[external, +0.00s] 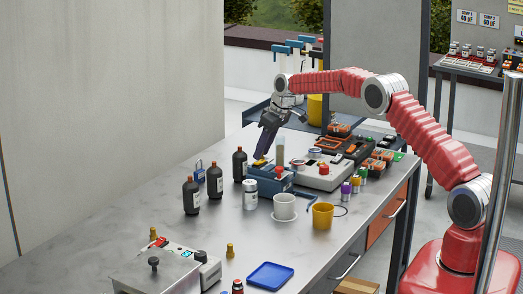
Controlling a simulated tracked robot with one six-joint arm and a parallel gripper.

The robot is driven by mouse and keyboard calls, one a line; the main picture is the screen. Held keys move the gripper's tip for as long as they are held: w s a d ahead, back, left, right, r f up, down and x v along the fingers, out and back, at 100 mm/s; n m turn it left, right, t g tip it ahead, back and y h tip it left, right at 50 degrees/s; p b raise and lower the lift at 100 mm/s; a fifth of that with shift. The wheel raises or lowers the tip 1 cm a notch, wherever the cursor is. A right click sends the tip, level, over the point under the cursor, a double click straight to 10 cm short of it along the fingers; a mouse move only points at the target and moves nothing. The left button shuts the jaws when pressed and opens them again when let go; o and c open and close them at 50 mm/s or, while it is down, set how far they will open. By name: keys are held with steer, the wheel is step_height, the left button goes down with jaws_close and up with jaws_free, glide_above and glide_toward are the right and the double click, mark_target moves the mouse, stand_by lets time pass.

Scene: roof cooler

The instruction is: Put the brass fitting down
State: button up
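My gripper (261,153) reaches down from the upper middle of the external view, its dark fingers tilted to the lower left. Its tips are over or beside a blue box-like thing (265,185) on the table. A small yellow piece (259,162) shows right at the tips; I cannot tell whether it is held or is a brass fitting. The gap between the fingers is too small to make out. A small brass-coloured fitting (230,251) stands upright on the metal table (130,222) near the front, well apart from my gripper.
A blue tray (270,275) lies at the front. Dark bottles (191,195) stand left of the blue box. A white cup (284,206), a yellow mug (322,215) and a clear jar (250,195) stand in front. A grey instrument (323,174) is to the right. The table's left side is clear.

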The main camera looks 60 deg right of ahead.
steer(key=shift+r, duration=0.15)
steer(key=v, duration=1.2)
stand_by(0.6)
steer(key=s+a+r, duration=0.7)
steer(key=s+a, duration=0.2)
steer(key=s, duration=0.1)
steer(key=s+a+r, duration=0.6)
steer(key=s+a, duration=0.3)
steer(key=s, duration=0.1)
steer(key=s+a+f, duration=0.2)
steer(key=s, duration=0.7)
steer(key=s+a+f, duration=0.3)
steer(key=s, duration=0.6)
steer(key=s+a+f+t, duration=0.1)
steer(key=s+a+f, duration=0.1)
steer(key=s, duration=0.7)
steer(key=shift+a+f, duration=0.15)
steer(key=shift+a, duration=0.6)
